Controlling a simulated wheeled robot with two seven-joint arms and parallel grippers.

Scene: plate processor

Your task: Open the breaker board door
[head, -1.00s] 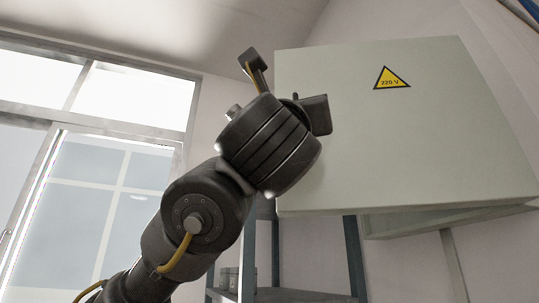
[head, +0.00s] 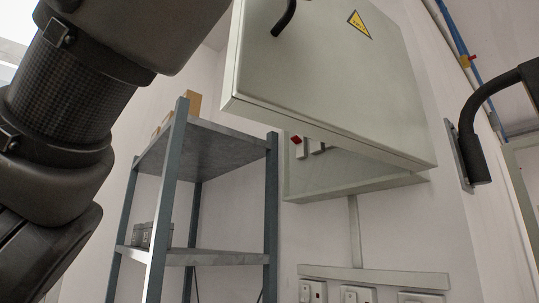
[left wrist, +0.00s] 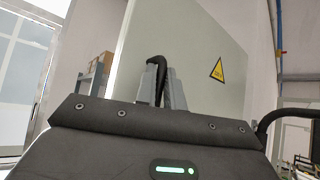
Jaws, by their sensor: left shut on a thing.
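The breaker board door (head: 330,90) is a pale grey-green panel with a yellow warning triangle (head: 359,24). It stands ajar, its left edge swung away from the breaker board box (head: 350,178) behind it. A red switch (head: 296,140) shows in the gap below the door. The black door handle (head: 285,17) is near the top of the head view. In the left wrist view, my left gripper (left wrist: 158,78) is shut on the black handle (left wrist: 157,63), with the door panel (left wrist: 195,55) behind it. Its fingers are outside the head view. My right gripper is not in view.
A metal shelf (head: 205,150) with boxes stands left of and below the board. Wall sockets (head: 360,292) are under the box. A black curved handle (head: 485,110) juts out at the right. Bare wall lies between it and the door.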

